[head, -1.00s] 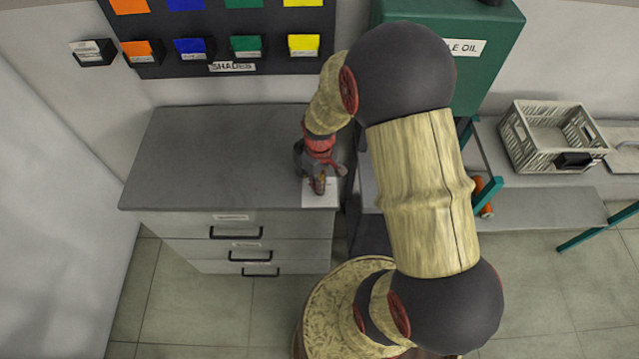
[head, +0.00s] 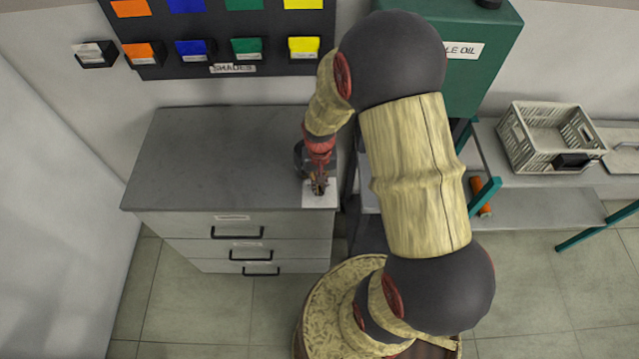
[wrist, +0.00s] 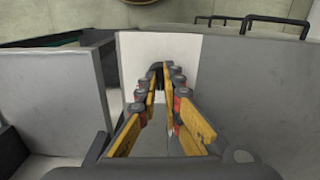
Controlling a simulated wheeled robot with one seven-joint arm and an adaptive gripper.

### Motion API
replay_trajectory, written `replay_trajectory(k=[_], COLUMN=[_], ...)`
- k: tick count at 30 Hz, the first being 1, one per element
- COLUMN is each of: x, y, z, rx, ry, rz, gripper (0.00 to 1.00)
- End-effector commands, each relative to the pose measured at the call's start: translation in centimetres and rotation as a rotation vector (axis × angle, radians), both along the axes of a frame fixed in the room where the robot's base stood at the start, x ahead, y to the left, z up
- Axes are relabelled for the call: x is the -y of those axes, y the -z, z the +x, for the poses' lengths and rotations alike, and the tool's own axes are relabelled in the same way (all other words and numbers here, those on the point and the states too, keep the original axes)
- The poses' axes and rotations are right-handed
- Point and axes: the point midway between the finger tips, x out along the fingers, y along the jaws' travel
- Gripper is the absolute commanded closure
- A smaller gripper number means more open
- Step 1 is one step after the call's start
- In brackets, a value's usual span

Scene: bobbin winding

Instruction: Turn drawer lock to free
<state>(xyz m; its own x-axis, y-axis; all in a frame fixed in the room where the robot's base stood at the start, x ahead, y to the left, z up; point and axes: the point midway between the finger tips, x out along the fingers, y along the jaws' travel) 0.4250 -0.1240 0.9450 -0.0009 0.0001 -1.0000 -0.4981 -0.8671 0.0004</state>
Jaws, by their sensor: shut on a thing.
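The grey drawer cabinet (head: 215,150) stands at the left, with a white plate (head: 327,201) at the front right corner of its top. The plate also shows behind the fingers in the wrist view (wrist: 133,62). My gripper (head: 319,189) is over this plate. In the wrist view my gripper (wrist: 160,72) has its two fingers drawn together at the tips, shut on a small dark piece against the plate, which looks like the lock knob. The fingers hide most of the knob, so I cannot tell which way it points.
The cabinet's drawers, with black handles (head: 237,233), look shut. A green oil container (head: 485,75) stands at the right, near my arm. A grey crate (head: 545,150) sits on a bench farther right. The cabinet top is bare left of my gripper.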

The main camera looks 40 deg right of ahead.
Motion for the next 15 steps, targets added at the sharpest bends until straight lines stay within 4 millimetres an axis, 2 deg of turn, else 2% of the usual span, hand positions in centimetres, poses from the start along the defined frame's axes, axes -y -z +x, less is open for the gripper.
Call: replay_trajectory(k=[15], x=[0.01], y=[-0.12], z=[0.06], rx=[0.001], ry=[0.484], rz=[0.000], gripper=[1.00])
